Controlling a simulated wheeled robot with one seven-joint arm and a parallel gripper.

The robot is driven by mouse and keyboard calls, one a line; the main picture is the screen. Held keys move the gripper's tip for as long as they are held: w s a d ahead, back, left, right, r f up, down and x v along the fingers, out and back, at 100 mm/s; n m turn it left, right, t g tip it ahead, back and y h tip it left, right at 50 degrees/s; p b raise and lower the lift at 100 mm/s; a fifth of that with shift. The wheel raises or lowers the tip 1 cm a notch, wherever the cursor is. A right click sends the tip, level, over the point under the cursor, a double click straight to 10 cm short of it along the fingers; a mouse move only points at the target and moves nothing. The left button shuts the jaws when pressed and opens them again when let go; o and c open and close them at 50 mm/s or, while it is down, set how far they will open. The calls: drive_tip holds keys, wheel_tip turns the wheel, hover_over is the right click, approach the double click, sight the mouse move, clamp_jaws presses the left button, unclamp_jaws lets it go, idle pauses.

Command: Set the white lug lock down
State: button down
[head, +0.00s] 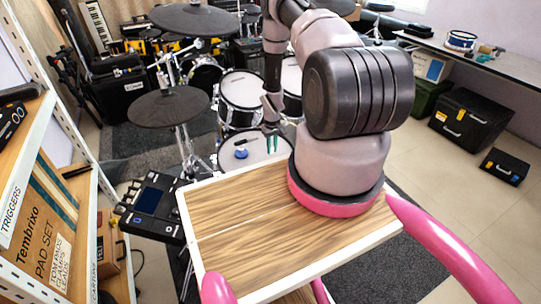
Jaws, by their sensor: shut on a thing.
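My gripper (271,134) is far out beyond my arm's base, small in the head view, pointing down over the white-headed drum (262,151). Its fingers are closed together on something too small to make out clearly. I take it to be the white lug lock, which I cannot pick out from the pale drum head behind it. A small blue object (241,154) sits on the drum head, left of the fingers. I cannot tell whether the fingertips touch the drum head.
A drum kit with a dark round pad (169,107) and a white-headed drum (241,88) surrounds the gripper. A black module (155,202) stands at left. A shelf (62,200) lines the left edge. Black cases (470,120) stand on open floor at right.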

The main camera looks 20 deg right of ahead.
drive_tip(key=shift+f, duration=2)
drive_tip(key=shift+f, duration=0.15)
drive_tip(key=c, duration=0.8)
unclamp_jaws()
drive_tip(key=shift+o, duration=0.2)
